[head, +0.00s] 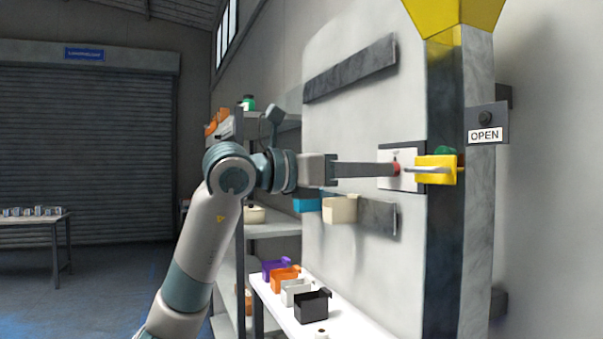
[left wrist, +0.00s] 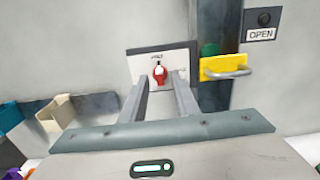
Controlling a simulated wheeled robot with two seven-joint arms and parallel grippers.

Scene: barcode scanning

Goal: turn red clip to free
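The red clip (head: 396,169) is a small red knob on a white plate (head: 410,157) fixed to the large pale panel. In the left wrist view the red clip (left wrist: 160,73) stands roughly upright under a small dark marking on the plate (left wrist: 135,66). My left gripper (head: 385,170) reaches in from the left, level with the clip. Its fingers are open, one on each side of the clip in the left wrist view (left wrist: 160,82). I cannot tell whether the tips touch it. My right gripper is not in view.
A yellow latch (head: 436,168) with a metal handle is just right of the plate. An OPEN sign (head: 487,127) is farther right. Small bins, one of them black (head: 313,305), stand on a white table below. A shelf rack (head: 272,226) is behind my arm.

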